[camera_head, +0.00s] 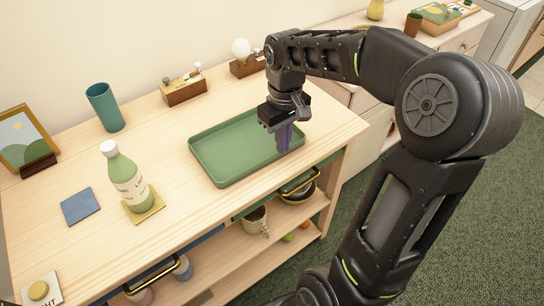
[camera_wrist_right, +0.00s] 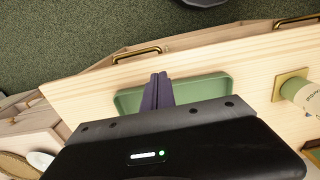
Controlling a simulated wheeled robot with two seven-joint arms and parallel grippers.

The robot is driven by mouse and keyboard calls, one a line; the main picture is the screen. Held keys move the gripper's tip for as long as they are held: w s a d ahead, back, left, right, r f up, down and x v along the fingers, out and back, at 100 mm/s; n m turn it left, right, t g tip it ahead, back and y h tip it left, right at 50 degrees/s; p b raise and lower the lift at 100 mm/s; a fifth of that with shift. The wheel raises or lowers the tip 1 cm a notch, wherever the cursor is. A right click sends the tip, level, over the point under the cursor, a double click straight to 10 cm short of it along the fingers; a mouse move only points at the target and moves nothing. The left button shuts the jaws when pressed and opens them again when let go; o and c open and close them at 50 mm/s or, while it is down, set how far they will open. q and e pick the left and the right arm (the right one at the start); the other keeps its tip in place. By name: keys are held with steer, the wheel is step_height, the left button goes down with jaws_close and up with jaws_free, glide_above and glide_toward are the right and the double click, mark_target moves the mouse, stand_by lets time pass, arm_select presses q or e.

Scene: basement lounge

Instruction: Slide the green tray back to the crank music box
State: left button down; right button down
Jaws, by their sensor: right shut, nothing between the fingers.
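The green tray (camera_head: 228,152) lies flat and empty on the light wooden top, near its front right edge. A small wooden box with little figures on it, seemingly the crank music box (camera_head: 184,88), stands behind the tray near the wall; its crank is too small to make out. My right gripper (camera_head: 284,140) points down, shut and empty, with its purple fingers at the tray's right end. I cannot tell whether they touch the tray. In the right wrist view the shut fingers (camera_wrist_right: 157,92) overlap the tray (camera_wrist_right: 203,88). My left gripper is not in view.
A globe lamp on a wooden base (camera_head: 247,62) stands at the back. A teal cup (camera_head: 105,107), a bottle (camera_head: 127,178) on a yellow coaster, a blue coaster (camera_head: 80,206) and a picture frame (camera_head: 27,140) stand left. The surface between tray and music box is clear.

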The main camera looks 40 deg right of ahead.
steer(key=shift+f, duration=0.1)
glide_toward(272, 168)
steer(key=s+f, duration=0.4)
steer(key=f, duration=0.1)
steer(key=shift+s+f+p, duration=0.15)
steer(key=shift+p, duration=0.15)
steer(key=w, duration=0.1)
steer(key=w+p, duration=0.1)
steer(key=w, duration=0.1)
steer(key=shift+f, duration=0.4)
steer(key=shift+w, duration=0.55)
steer(key=shift+w, duration=0.15)
